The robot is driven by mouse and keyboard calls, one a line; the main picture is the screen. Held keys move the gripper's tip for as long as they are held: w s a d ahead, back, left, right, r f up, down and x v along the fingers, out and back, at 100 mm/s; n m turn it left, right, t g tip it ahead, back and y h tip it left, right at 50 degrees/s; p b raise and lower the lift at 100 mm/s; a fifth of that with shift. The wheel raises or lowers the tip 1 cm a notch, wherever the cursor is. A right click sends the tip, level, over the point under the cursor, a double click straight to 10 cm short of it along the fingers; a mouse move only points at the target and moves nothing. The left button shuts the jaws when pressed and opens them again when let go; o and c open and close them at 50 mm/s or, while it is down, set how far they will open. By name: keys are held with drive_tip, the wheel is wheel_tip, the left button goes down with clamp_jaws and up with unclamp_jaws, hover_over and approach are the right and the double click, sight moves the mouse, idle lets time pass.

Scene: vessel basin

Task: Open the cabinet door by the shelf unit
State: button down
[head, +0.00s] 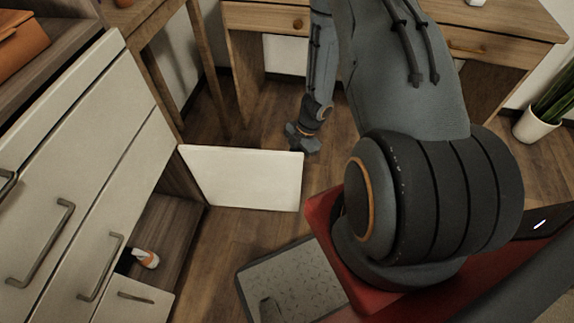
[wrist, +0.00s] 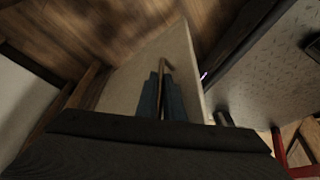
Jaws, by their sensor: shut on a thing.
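The cabinet (head: 75,165) with pale fronts stands at the left in the head view. Its low door (head: 240,180) is swung out from the front and shows the dark wooden inside. My gripper (head: 303,138) is at the door's outer end, partly hidden behind its top edge. In the wrist view the blue-grey fingers of my gripper (wrist: 164,95) are shut on the slim door handle (wrist: 166,65), in front of the pale door panel (wrist: 132,72). The handle is hidden in the head view.
A small white and orange object (head: 146,259) lies in the open compartment. A grey patterned mat or panel (head: 290,282) lies in front of my red base. A wooden desk (head: 265,18) stands behind, and a potted plant (head: 535,122) at the right. Floor around the door is clear.

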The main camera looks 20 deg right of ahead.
idle(0.3)
drive_tip(key=c, duration=1.9)
unclamp_jaws()
drive_tip(key=v, duration=0.7)
drive_tip(key=shift+d+r+p, duration=0.2)
drive_tip(key=shift+r+p, duration=0.1)
drive_tip(key=shift+p, duration=0.05)
